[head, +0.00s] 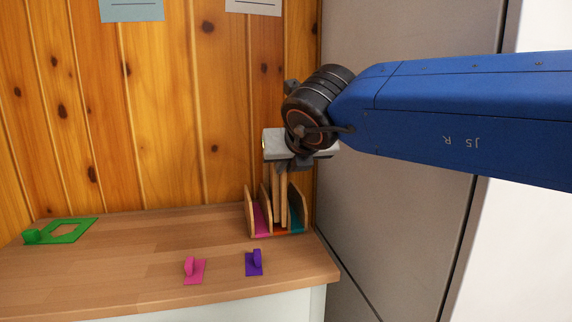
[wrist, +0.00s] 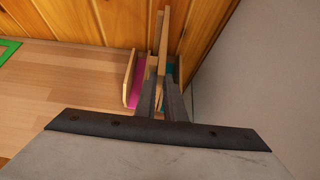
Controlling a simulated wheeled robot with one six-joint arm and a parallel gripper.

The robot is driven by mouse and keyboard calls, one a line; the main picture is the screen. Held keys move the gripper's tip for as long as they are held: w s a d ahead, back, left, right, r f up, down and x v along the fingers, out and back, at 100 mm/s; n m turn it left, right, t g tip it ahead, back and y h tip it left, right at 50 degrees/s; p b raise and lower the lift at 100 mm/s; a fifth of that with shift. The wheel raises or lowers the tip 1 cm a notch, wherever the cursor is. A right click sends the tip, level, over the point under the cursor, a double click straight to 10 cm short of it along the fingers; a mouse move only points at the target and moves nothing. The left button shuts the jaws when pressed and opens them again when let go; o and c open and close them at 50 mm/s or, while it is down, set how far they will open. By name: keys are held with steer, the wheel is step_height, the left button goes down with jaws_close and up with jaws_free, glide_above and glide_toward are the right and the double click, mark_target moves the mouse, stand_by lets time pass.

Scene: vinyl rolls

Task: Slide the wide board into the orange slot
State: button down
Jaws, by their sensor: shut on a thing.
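The rack (head: 250,205) stands at the right end of the counter against the wall. It has upright wooden dividers and a pink, an orange and a teal slot floor. The orange slot (head: 281,234) is the middle one, and only a sliver of its floor shows. My gripper (wrist: 163,88) is above the rack, pointing down, shut on the wide board (wrist: 162,45). In the head view the board (head: 278,200) hangs upright below my gripper, between the dividers in line with the orange slot. I cannot tell whether its lower edge touches the slot floor.
A green holder (head: 75,229) lies at the counter's left. A pink piece (head: 194,270) and a purple piece (head: 254,263) are near the front edge. A grey panel (head: 400,220) rises close to the rack's right. The counter's middle is clear.

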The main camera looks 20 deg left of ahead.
steer(key=shift+f, duration=0.8)
stand_by(0.4)
steer(key=c, duration=1.8)
jaws_free()
steer(key=shift+o, duration=0.2)
steer(key=v, duration=0.8)
steer(key=shift+d, duration=0.1)
